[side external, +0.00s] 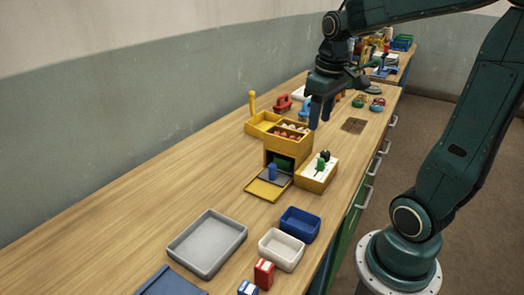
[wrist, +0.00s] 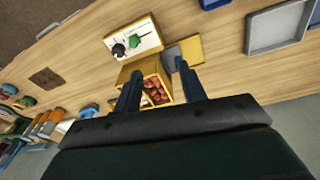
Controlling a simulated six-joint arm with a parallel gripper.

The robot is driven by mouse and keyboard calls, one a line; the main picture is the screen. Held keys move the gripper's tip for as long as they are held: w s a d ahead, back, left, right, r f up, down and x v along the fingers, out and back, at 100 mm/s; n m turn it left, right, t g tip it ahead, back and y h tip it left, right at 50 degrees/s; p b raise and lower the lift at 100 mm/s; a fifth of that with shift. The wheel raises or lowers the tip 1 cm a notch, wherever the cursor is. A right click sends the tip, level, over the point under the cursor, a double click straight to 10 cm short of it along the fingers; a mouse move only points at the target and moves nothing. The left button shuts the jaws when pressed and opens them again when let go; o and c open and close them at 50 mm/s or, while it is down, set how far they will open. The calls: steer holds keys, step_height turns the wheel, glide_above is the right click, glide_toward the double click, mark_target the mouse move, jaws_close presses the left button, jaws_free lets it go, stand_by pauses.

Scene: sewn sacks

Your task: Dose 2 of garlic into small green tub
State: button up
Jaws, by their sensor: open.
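A yellow dispenser box (side external: 270,150) stands mid-bench, with small reddish and pale round pieces (side external: 291,131) in its open top; I cannot tell whether they are garlic. The pieces also show in the wrist view (wrist: 155,90). A dark green thing (side external: 283,162), perhaps the small green tub, is partly hidden in the box's front opening. A blue upright piece (side external: 272,172) stands before it. Beside it is a white-topped control box (side external: 320,177) with a green and a black knob (wrist: 118,50). My gripper (side external: 321,112) is open and empty, above and near the dispenser's top.
A grey tray (side external: 207,243), a blue tray (side external: 300,223) and a white tray (side external: 282,248) lie toward the near end. A red carton (side external: 263,273) stands beside them. A brown mat (side external: 354,125) and several small coloured things lie farther back. The bench's left side is clear.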

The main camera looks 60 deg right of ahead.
steer(key=s+a+n+t, duration=0.1)
steer(key=s+a+t, duration=0.1)
steer(key=a, duration=0.4)
steer(key=s+a+r+n+t, duration=0.1)
steer(key=s+a+t, duration=0.1)
steer(key=s+a, duration=0.3)
steer(key=shift+s+a+r+y, duration=0.15)
steer(key=shift+s+a+y, duration=0.15)
steer(key=shift+a, duration=0.9)
stand_by(0.4)
steer(key=shift+o, duration=1)
steer(key=w+d+n+g+h, duration=0.1)
steer(key=w+d+n+g, duration=0.25)
steer(key=w+d, duration=0.6)
steer(key=d+f+n+g, duration=0.1)
steer(key=d+f+n, duration=0.1)
steer(key=d, duration=0.6)
steer(key=d+f+n+y, duration=0.1)
steer(key=d+n, duration=0.1)
steer(key=d, duration=0.6)
steer(key=shift+s+f+n+g, duration=0.35)
